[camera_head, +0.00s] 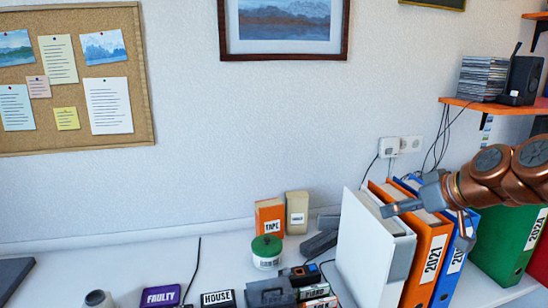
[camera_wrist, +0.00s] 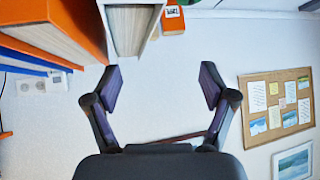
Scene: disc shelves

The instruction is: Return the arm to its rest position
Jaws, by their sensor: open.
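My gripper (camera_head: 428,222) is at the right in the head view, at the end of my copper-coloured arm. It appears in front of the upper parts of the upright binders. In the wrist view my gripper (camera_wrist: 161,82) has its two dark fingers spread apart, with only the pale wall seen between them. It holds nothing. The wrist picture is upside down, with binders at its top left.
A white binder (camera_head: 372,245), an orange binder (camera_head: 428,262), blue binders and a green binder (camera_head: 502,245) stand close to my gripper. A small shelf (camera_head: 492,106) with discs and a speaker is above right. Boxes and a green-lidded jar (camera_head: 266,254) stand left.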

